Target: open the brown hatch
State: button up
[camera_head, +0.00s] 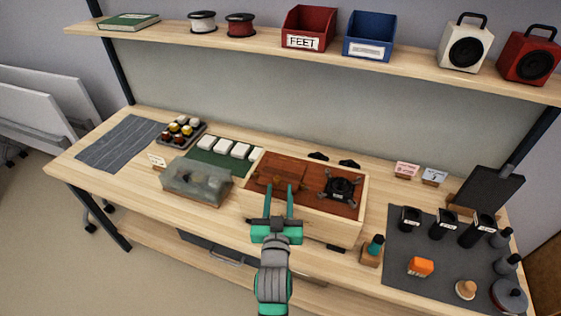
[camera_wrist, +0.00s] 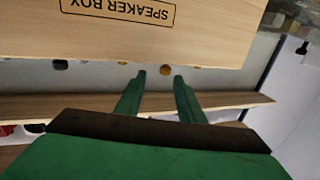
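A light wooden box (camera_head: 315,218) stands mid-table with a reddish-brown top. The brown hatch (camera_head: 283,167) is the left part of that top and appears to lie flat; its edges and any handle are hard to make out. My gripper (camera_head: 280,187) reaches over the front of the box, with its fingertips in front of the hatch in the picture. The two green fingers are apart with nothing between them, as the wrist view also shows (camera_wrist: 159,75). There the box's face with upside-down "SPEAKER BOX" lettering (camera_wrist: 118,8) is beyond the fingertips. The hatch cannot be made out there.
A black round part (camera_head: 340,187) sits on the box's right half. A greyish translucent case (camera_head: 196,182) stands close left of the box. A small green-topped item (camera_head: 375,245) is at its front right. A dark mat (camera_head: 400,270) with several items lies farther right.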

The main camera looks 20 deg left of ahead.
aim_at(275, 179)
jog(key=x, duration=0.2)
jog(key=shift+w+a+r, duration=0.1)
jog(key=shift+w+a, duration=0.15)
jog(key=shift+a, duration=0.05)
jog(key=w+a, duration=0.2)
jog(key=w, duration=0.1)
jog(key=shift+w+a, duration=0.1)
jog(key=shift+w, duration=0.05)
jog(key=shift+d+x, duration=0.15)
jog(key=shift+x, duration=0.8)
jog(key=shift+d+x, duration=0.2)
jog(key=shift+x, duration=0.7)
jog(key=shift+w, duration=0.1)
grip_shut()
